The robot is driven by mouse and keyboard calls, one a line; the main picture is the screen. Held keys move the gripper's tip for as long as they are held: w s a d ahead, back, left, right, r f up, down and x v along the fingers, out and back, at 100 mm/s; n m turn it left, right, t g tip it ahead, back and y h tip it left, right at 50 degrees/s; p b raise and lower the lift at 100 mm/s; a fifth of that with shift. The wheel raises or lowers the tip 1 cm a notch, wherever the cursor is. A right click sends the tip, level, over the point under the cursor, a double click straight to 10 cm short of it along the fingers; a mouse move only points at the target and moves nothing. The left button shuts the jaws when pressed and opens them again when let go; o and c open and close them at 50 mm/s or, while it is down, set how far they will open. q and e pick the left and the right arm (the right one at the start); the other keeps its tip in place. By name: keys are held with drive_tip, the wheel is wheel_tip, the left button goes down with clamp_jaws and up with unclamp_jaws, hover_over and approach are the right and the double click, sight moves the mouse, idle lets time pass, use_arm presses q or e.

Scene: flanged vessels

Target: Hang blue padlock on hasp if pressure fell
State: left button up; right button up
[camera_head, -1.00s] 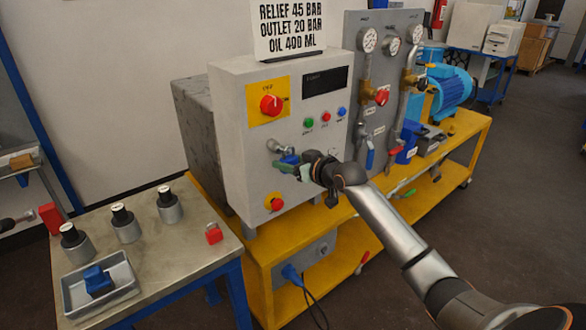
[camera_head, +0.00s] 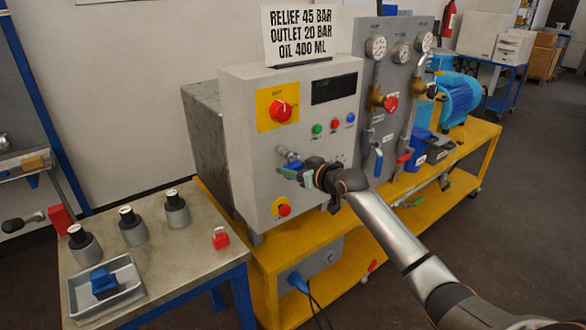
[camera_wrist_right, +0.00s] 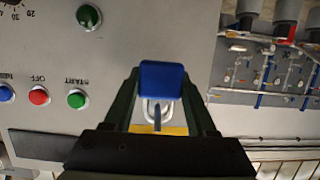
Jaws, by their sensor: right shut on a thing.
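My right gripper (camera_head: 298,175) is shut on a blue padlock (camera_wrist_right: 163,80) in front of the grey control cabinet (camera_head: 245,180). In the wrist view the padlock body is between the fingers, its open-looking silver shackle loop below it. A narrow grey bar shows inside the loop; I cannot tell if it is the hasp. In the head view the padlock (camera_head: 287,174) is small, just below the silver hasp fitting (camera_head: 288,154). Pressure gauges (camera_head: 376,47) stand on the panel behind; their needles are too small to read. My left gripper is not in view.
A red padlock (camera_head: 220,238) lies on the side table (camera_head: 185,262), with three grey cylinders (camera_head: 132,228) and a tray (camera_head: 136,291) holding a blue object (camera_head: 103,282). The cabinet has a red rotary switch (camera_head: 281,110), buttons and a red knob (camera_head: 283,210) below the gripper.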

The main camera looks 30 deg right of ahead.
drive_tip(key=o, duration=1.4)
drive_tip(key=shift+o, duration=0.2)
drive_tip(key=a+b+v, duration=0.1)
drive_tip(key=v, duration=1.1)
drive_tip(key=shift+s+d+r, duration=0.15)
drive_tip(key=shift+s+d, duration=0.1)
drive_tip(key=shift+d, duration=0.25)
